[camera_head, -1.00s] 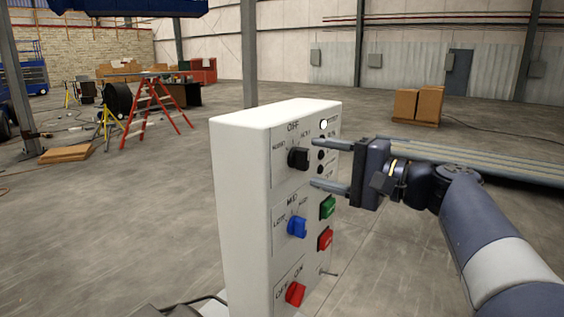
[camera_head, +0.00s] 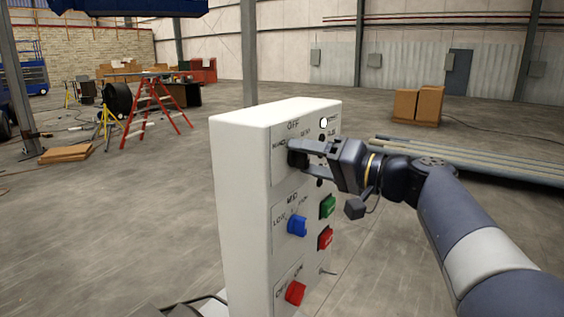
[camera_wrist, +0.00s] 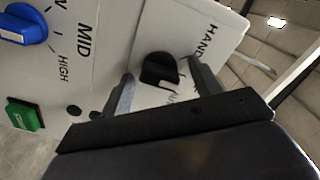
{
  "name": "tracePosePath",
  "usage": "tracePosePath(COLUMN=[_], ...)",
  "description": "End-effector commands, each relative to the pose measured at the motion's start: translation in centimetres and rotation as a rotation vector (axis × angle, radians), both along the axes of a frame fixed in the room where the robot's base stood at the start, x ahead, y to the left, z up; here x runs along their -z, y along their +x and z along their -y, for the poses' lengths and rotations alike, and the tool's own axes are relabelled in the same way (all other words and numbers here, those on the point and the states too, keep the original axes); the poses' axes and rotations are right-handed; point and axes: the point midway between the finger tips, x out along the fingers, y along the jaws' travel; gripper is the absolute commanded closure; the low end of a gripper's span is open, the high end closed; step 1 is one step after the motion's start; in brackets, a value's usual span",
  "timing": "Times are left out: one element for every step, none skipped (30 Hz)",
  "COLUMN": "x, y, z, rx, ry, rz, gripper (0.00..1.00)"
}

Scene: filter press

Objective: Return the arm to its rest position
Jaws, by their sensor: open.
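My gripper (camera_head: 309,158) is open at the upper part of a white control box, with its fingers on either side of the black knob (camera_head: 297,157). In the wrist view the black knob (camera_wrist: 160,69) lies between the two spread fingers (camera_wrist: 165,90). I cannot tell whether the fingers touch it. My arm (camera_head: 455,215) reaches in from the lower right and is extended toward the box.
The white box (camera_head: 243,210) also carries a blue knob (camera_head: 297,226), a green button (camera_head: 327,207), a red button (camera_head: 325,239) and a red knob (camera_head: 295,293). Long bars (camera_head: 480,165) lie behind my arm.

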Motion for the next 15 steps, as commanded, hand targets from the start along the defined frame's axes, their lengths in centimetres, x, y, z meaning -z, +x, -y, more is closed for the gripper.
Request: tracePosePath(x=[-0.1,-0.1,-0.1,-0.1,-0.1,0.1,0.2,0.2,0.2,0.2,0.1,0.2,0.2,0.2,0.2], y=[0.0,0.0,0.0,0.0,0.0,-0.5,-0.7,-1.0,-1.4,-1.7,-1.9,-2.3,-2.5,-2.8,-3.1], z=[0.0,0.0,0.0,0.0,0.0,0.9,1.4,1.8,2.3,2.7,3.1,3.6,4.0,4.4,4.9], rx=[0.000,0.000,0.000,0.000,0.000,0.004,0.005,0.005,0.006,0.005,0.006,0.004,0.005,0.005,0.005], ry=[-0.019,-0.032,-0.049,-0.061,-0.074,-0.072,-0.071,-0.071,-0.070,-0.071,-0.070,-0.069,-0.070,-0.070,-0.069], rz=[0.029,0.048,0.074,0.092,0.111,0.110,0.108,0.107,0.107,0.107,0.107,0.106,0.105,0.105,0.104], gripper=[0.40,0.40,0.40,0.40,0.40,0.40,0.40,0.40,0.40,0.40,0.40,0.40,0.40,0.40,0.40])
